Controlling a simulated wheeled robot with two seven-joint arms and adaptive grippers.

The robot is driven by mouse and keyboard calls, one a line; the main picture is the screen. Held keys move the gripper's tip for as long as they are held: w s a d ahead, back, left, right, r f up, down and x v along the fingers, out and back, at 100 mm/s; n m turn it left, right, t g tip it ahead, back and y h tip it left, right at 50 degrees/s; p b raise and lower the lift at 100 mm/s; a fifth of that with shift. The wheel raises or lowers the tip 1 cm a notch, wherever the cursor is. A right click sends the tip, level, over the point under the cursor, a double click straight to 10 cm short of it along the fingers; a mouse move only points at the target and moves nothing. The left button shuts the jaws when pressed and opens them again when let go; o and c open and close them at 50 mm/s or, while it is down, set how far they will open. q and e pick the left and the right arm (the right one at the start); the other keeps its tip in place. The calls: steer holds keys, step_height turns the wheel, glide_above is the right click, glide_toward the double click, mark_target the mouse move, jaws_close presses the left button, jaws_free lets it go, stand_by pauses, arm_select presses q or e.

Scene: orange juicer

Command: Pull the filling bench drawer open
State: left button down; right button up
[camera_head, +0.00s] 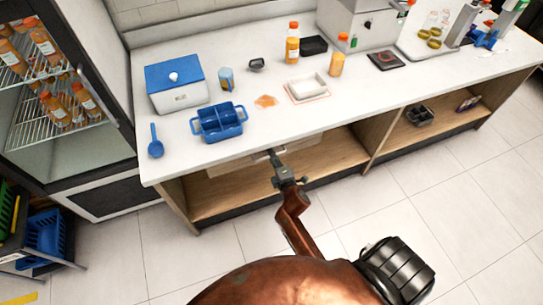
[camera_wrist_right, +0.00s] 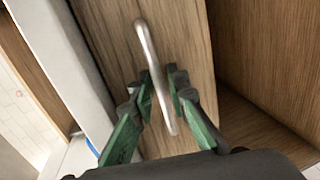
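The drawer (camera_head: 232,164) is a light wood front just under the white counter edge, and it looks shut. Its front (camera_wrist_right: 185,30) fills the middle of the right wrist view. A slim metal bar handle (camera_wrist_right: 146,42) stands on it. My right gripper (camera_head: 277,160) is at the drawer front in the head view. In the right wrist view its green-padded fingers (camera_wrist_right: 161,92) are on either side of the handle, with small gaps showing. Whether either finger touches the bar is hard to tell. My left gripper is not in view.
The white counter (camera_head: 185,140) holds a blue two-part caddy (camera_head: 219,122), a blue-lidded box (camera_head: 178,84), a blue spoon (camera_head: 155,141) and a white tray (camera_head: 306,88). An open wooden shelf (camera_head: 335,160) lies below the drawer. The tiled floor (camera_head: 170,245) in front is clear.

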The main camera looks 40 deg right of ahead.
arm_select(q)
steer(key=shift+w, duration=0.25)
arm_select(e)
jaws_close()
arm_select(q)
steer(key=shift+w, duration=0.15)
